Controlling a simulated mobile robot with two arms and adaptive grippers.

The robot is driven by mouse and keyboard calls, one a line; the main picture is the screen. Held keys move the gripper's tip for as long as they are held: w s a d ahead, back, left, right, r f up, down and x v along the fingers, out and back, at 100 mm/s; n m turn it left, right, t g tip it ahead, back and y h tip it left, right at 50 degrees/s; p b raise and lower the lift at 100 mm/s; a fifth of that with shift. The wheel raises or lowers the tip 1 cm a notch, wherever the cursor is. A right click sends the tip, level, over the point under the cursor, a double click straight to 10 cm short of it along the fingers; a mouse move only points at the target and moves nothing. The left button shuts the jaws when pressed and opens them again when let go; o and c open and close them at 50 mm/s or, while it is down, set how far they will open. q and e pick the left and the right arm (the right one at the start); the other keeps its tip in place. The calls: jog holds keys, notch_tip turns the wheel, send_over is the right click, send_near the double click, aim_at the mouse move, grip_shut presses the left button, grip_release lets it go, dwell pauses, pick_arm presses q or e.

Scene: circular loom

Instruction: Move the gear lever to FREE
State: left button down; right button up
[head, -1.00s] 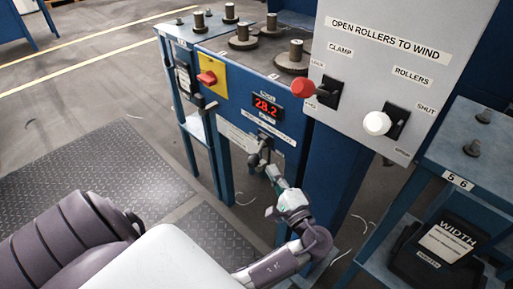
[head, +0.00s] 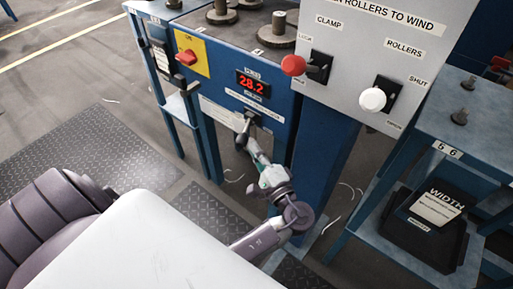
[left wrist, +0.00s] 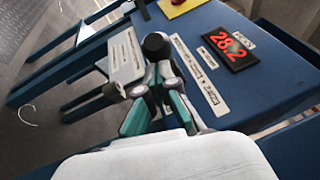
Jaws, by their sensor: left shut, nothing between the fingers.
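The gear lever has a dark knob (left wrist: 155,46) and stands out from the front of the blue machine, below the red 28.2 display (head: 253,84). In the head view the lever (head: 243,133) is small and partly covered by my gripper. My left gripper (head: 253,147) is shut and empty, with its fingertips close to the lever. In the left wrist view the gripper (left wrist: 158,76) points at the lever just below the knob; whether they touch I cannot tell. The lever's position labels are too small to read.
A grey panel (head: 365,65) with a red clamp knob (head: 293,65) and a white rollers knob (head: 372,99) stands at right. A red switch (head: 186,57) is on a yellow plate at left. A blue stand with a WIDTH tray (head: 430,245) is at lower right.

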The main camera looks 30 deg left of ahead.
notch_tip(320, 180, down, 6)
jog(key=s+p, duration=0.2)
jog(key=s, duration=0.1)
pick_arm(q)
jog(key=s+a+m+t+h+b, duration=0.2)
jog(key=a+m+t+h+b, duration=0.1)
jog(key=a+m+t+h, duration=0.5)
jog(key=a+t+h, duration=0.1)
jog(key=h, duration=0.1)
jog(key=shift+s+h+b, duration=0.25)
jog(key=shift+h+b, duration=0.05)
pick_arm(e)
jog(key=w+r, duration=0.3)
jog(key=r, duration=0.7)
jog(key=shift+w+r, duration=0.35)
jog(key=shift+w, duration=0.05)
pick_arm(q)
jog(key=shift+a+r, duration=0.15)
jog(key=shift+a, duration=0.05)
